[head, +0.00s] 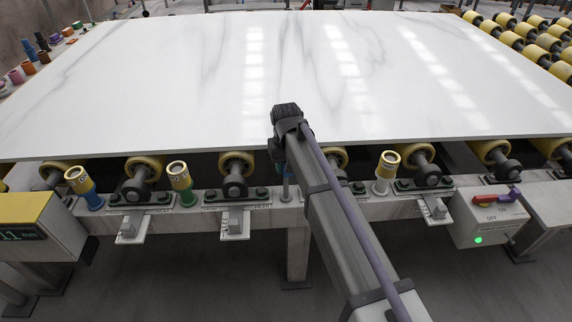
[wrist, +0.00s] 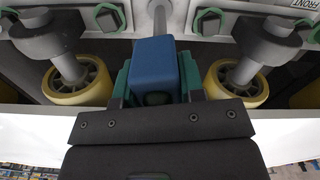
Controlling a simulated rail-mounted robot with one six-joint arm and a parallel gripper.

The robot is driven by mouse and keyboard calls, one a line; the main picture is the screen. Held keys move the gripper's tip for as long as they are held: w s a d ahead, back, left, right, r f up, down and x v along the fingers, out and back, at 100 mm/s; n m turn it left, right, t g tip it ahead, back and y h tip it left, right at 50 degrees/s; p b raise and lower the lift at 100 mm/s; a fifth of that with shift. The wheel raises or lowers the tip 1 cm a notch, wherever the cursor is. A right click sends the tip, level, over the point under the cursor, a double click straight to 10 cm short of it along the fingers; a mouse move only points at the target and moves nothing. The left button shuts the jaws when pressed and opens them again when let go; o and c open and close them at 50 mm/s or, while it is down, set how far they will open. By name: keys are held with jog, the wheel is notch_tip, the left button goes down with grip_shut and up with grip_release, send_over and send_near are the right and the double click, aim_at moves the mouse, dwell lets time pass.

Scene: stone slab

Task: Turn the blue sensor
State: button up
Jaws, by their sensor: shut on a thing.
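In the wrist view a blue block-shaped sensor (wrist: 157,66) on a grey rod sits between the teal fingers of my gripper (wrist: 156,78). The fingers are closed on its sides. In the head view my arm covers the gripper and most of this spot; only a small blue-grey piece (head: 287,182) shows beside the arm, at the rail under the slab's front edge.
A white stone slab (head: 180,85) lies on yellow rollers (head: 237,162). Yellow-capped posts with blue (head: 93,199), green (head: 187,195) and pale (head: 381,186) bases stand along the rail. A switch box (head: 487,218) with a green light is at right, a display box (head: 40,228) at left.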

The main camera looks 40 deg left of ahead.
jog(key=shift+m, duration=1.1)
jog(key=o, duration=0.9)
notch_tip(320, 180, up, 11)
jog(key=p, duration=1.1)
jog(key=shift+r, duration=0.1)
jog(key=shift+f, duration=0.2)
